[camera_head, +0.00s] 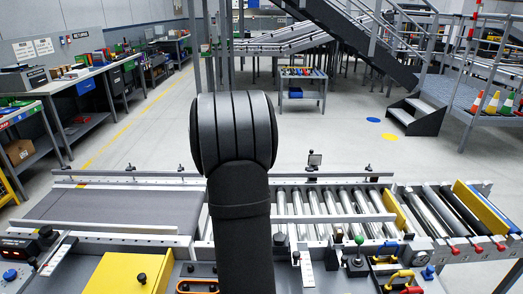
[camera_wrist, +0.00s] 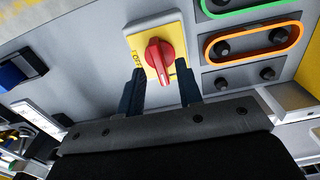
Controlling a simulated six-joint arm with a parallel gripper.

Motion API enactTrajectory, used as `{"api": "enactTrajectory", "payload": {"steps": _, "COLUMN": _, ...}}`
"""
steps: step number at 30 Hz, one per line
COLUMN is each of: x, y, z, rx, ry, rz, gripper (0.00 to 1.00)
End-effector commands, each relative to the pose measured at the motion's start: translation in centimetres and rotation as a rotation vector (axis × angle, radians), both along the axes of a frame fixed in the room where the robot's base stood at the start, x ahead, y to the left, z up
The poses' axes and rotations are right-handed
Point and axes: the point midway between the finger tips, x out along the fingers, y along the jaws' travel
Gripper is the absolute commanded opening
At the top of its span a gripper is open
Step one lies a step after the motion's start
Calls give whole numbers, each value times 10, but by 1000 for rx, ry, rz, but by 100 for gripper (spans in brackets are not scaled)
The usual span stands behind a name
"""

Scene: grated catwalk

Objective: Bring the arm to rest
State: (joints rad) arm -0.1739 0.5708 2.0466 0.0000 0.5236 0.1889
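My gripper (camera_wrist: 160,68) shows in the wrist view, with its two dark fingers spread apart and nothing held between them. A red rotary knob (camera_wrist: 160,55) on a yellow plate (camera_wrist: 142,41) shows in the gap between the fingertips, with space visible on both sides of it. I cannot tell how far the knob is from the fingertips. In the head view my own arm stands upright in the middle and hides part of the conveyor and panel behind it. My gripper is not visible in that view.
A control panel with a yellow box (camera_head: 122,273), a green-topped lever (camera_head: 358,255) and yellow handles (camera_head: 399,278) lies in front. Behind it run a belt conveyor (camera_head: 115,208) and rollers (camera_head: 310,208). In the wrist view, an orange-ringed button pair (camera_wrist: 253,42) is beside the knob.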

Motion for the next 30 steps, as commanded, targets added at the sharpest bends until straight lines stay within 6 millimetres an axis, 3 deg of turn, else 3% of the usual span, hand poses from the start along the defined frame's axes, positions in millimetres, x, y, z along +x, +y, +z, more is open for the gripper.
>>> {"api": "enactTrajectory", "payload": {"steps": 3, "x": -1, "y": 0, "z": -17, "rx": -1, "ry": 5, "rz": 0, "gripper": 33}}
{"api": "enactTrajectory", "payload": {"steps": 30, "x": 0, "y": 0, "z": -14, "rx": 0, "ry": 0, "rz": 725, "gripper": 33}}
